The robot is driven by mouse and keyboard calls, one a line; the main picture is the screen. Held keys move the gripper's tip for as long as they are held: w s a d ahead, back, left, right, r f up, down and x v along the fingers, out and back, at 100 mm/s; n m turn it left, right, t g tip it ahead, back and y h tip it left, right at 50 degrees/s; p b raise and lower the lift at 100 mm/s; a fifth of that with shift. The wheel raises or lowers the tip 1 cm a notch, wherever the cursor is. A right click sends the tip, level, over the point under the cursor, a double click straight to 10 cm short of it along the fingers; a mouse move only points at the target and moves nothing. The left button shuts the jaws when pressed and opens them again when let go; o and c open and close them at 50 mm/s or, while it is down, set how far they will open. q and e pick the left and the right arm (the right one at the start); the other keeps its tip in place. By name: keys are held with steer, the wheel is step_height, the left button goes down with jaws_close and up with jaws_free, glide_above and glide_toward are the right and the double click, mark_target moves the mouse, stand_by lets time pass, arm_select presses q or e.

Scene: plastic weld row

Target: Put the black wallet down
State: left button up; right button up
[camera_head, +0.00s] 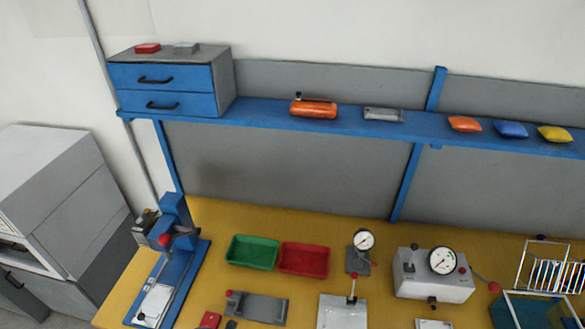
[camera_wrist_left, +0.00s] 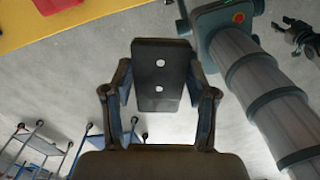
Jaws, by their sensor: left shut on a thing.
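The black wallet (camera_wrist_left: 157,62) is a dark flat rectangle with two pale round spots, seen in the left wrist view. My left gripper (camera_wrist_left: 160,96) is shut on it, with one finger at each side edge. The wallet stands out beyond the fingertips, with the grey floor behind it. The head view shows neither the wallet nor my grippers. A small dark jointed part at the upper right of the left wrist view looks like my right gripper (camera_wrist_left: 300,38); its jaws are too small to read.
The yellow bench (camera_head: 215,213) holds a green tray (camera_head: 252,252), a red tray (camera_head: 304,260), a blue press (camera_head: 175,250) and gauge devices. A blue shelf (camera_head: 262,111) above carries an orange cylinder (camera_head: 314,109) and small pouches. Wheeled frames (camera_wrist_left: 40,145) stand on the floor.

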arm_select(q)
steer(key=w+m, duration=0.2)
steer(key=m, duration=0.1)
steer(key=w+r+m, duration=0.1)
steer(key=w+m, duration=0.4)
steer(key=m, duration=0.1)
steer(key=shift+w+d+r, duration=0.1)
steer(key=shift+w+r, duration=0.05)
steer(key=shift+r, duration=0.05)
steer(key=w+d+r+m, duration=0.1)
steer(key=w+r+m, duration=0.3)
steer(key=w+m, duration=0.3)
steer(key=w+d+r+m, duration=0.1)
steer(key=w+r+m, duration=0.4)
steer(key=m, duration=1)
steer(key=shift+w+r+m, duration=0.3)
steer(key=shift+w+m, duration=0.1)
steer(key=shift+w, duration=0.65)
steer(key=shift+f, duration=0.1)
